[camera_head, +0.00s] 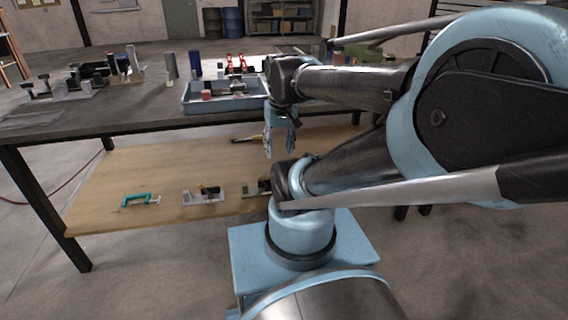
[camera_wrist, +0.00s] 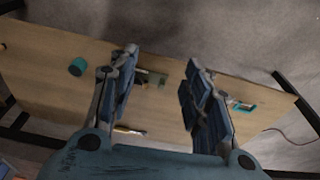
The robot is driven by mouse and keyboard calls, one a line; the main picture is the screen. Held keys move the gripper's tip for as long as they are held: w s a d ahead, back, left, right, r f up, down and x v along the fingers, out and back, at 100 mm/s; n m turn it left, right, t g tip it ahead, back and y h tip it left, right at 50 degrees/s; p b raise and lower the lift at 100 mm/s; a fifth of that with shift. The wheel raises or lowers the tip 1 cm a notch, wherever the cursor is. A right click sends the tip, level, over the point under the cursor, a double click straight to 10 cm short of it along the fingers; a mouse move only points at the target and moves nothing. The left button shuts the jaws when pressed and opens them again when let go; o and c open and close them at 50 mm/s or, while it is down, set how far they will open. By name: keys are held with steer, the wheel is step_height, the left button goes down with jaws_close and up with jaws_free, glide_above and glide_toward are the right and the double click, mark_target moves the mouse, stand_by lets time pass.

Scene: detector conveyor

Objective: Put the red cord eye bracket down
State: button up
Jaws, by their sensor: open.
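My gripper (camera_head: 280,148) hangs at the front edge of the dark table, above the wooden lower shelf. In the wrist view its two blue-padded fingers (camera_wrist: 161,64) are spread apart with nothing held between them. No red bracket shows in the wrist view.
The blue tray (camera_head: 205,107) holds small parts near the table's front edge. The wooden lower shelf (camera_head: 110,185) carries a teal clamp (camera_head: 140,199) and a grey fixture (camera_head: 204,195). Several fixtures and cylinders stand on the table (camera_head: 140,116). Bare shelf lies around the clamp.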

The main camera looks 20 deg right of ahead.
steer(key=s+f, duration=0.1)
steer(key=f, duration=0.1)
steer(key=s+d+f, duration=0.1)
steer(key=s+f, duration=0.1)
steer(key=shift+s+f, duration=0.1)
steer(key=shift+f, duration=0.2)
stand_by(1.1)
